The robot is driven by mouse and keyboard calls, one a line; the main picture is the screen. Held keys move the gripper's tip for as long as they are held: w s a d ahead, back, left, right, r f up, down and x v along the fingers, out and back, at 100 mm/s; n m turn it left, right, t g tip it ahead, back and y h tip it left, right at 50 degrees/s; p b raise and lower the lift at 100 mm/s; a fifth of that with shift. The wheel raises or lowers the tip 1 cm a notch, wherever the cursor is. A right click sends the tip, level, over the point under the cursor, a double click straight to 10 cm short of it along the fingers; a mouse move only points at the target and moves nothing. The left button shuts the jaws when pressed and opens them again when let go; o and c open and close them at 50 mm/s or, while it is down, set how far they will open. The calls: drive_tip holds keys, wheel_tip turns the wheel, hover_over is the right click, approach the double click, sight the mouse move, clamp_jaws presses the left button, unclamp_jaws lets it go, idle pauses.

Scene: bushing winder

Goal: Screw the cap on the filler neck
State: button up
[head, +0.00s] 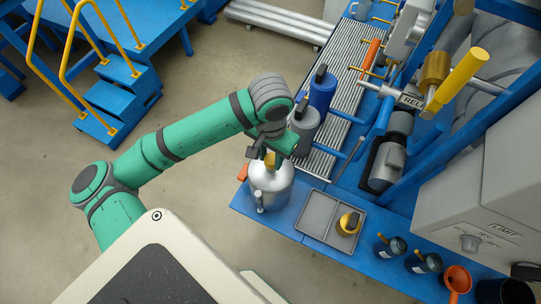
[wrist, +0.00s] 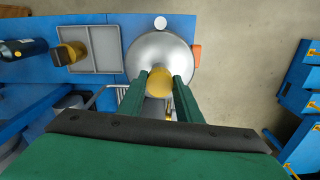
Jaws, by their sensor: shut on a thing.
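The yellow cap (head: 269,160) is between the fingers of my gripper (wrist: 164,78), which is shut on it. The cap also shows in the wrist view (wrist: 160,84). A silver rounded can (head: 271,184) stands upright on the blue bench, directly below the cap; its domed top shows in the wrist view (wrist: 150,50).
A grey two-part tray (head: 317,213) right of the can holds a yellow item with a dark top (head: 348,223). A grey canister (head: 304,124) and a blue canister (head: 321,92) stand behind. Dark bottles (head: 391,247) and an orange funnel (head: 457,280) are at right.

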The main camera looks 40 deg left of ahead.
drive_tip(key=shift+s+f, duration=0.1)
drive_tip(key=shift+f, duration=0.95)
idle(1.5)
drive_tip(key=shift+o, duration=0.4)
drive_tip(key=shift+d, duration=0.1)
drive_tip(key=shift+c, duration=0.8)
drive_tip(key=m, duration=0.4)
drive_tip(key=shift+m, duration=0.3)
drive_tip(key=shift+m, duration=2.3)
